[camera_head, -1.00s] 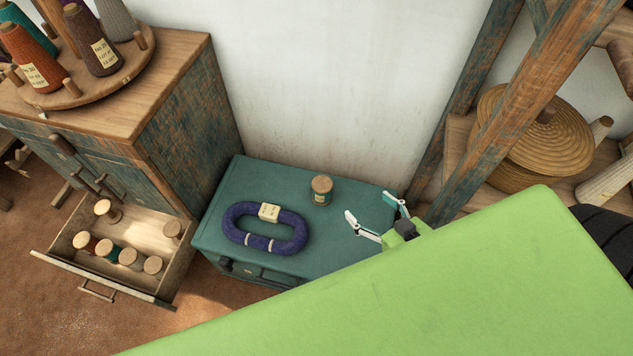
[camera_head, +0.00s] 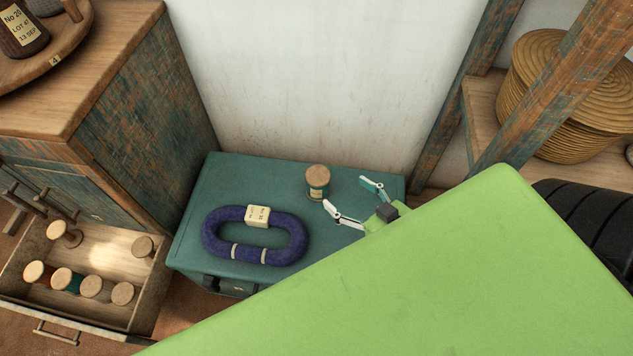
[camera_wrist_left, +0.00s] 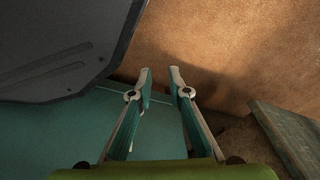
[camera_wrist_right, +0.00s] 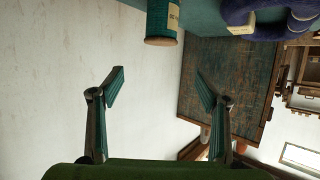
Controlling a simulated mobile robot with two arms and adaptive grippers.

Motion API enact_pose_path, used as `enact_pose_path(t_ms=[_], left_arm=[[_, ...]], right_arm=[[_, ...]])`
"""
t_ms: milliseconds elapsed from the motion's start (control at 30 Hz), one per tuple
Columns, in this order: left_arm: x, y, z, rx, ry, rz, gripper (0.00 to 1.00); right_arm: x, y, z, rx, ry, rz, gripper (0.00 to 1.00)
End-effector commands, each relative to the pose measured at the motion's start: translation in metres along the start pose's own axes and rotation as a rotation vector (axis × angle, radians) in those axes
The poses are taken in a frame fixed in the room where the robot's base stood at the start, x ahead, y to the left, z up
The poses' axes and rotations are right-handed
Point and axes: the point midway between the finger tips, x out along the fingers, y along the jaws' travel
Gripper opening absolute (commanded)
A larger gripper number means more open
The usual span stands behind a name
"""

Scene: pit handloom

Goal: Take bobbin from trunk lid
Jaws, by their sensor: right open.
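The bobbin (camera_head: 318,183), with a wooden top and teal thread, stands upright on the green-blue trunk lid (camera_head: 215,180), near the wall. It also shows at the top of the right wrist view (camera_wrist_right: 160,24), beyond the fingertips. My right gripper (camera_head: 350,200) is open and empty, just right of the bobbin and apart from it. Its open fingers show in the right wrist view (camera_wrist_right: 160,82). My left gripper (camera_wrist_left: 160,76) appears only in its own wrist view, with its fingers apart and nothing between them, over brown floor.
A purple yarn skein (camera_head: 284,250) with a paper label lies on the lid, left of and nearer than the bobbin. An open drawer (camera_head: 110,240) holding several bobbins is at the left. A wooden post (camera_head: 470,90) and a coiled basket (camera_head: 560,90) stand at the right.

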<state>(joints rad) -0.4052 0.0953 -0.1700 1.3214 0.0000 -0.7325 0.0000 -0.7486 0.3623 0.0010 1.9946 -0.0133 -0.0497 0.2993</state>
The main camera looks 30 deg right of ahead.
Motion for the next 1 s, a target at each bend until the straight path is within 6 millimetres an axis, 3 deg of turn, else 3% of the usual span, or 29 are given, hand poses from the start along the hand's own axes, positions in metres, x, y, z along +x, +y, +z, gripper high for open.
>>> enact_pose_path(t_ms=[33, 233, 433, 800, 1000], left_arm=[[0.014, 0.000, -0.005, -0.001, 0.009, -0.001, 0.17], [0.011, -0.001, -0.023, -0.005, 0.021, -0.003, 0.17], [0.003, -0.002, -0.032, -0.006, 0.028, -0.003, 0.17], [-0.035, -0.004, -0.059, -0.011, 0.054, -0.007, 0.17], [-0.045, -0.004, -0.064, -0.012, 0.058, -0.007, 0.17]], right_arm=[[0.009, 0.000, 0.022, 0.000, 0.000, 0.000, 0.69], [0.019, 0.000, 0.044, 0.000, 0.001, 0.000, 0.69], [0.029, 0.000, 0.047, 0.000, 0.002, 0.000, 0.69], [0.095, 0.000, 0.047, 0.000, 0.003, 0.000, 0.69], [0.107, 0.000, 0.047, 0.000, 0.000, 0.000, 0.69]])
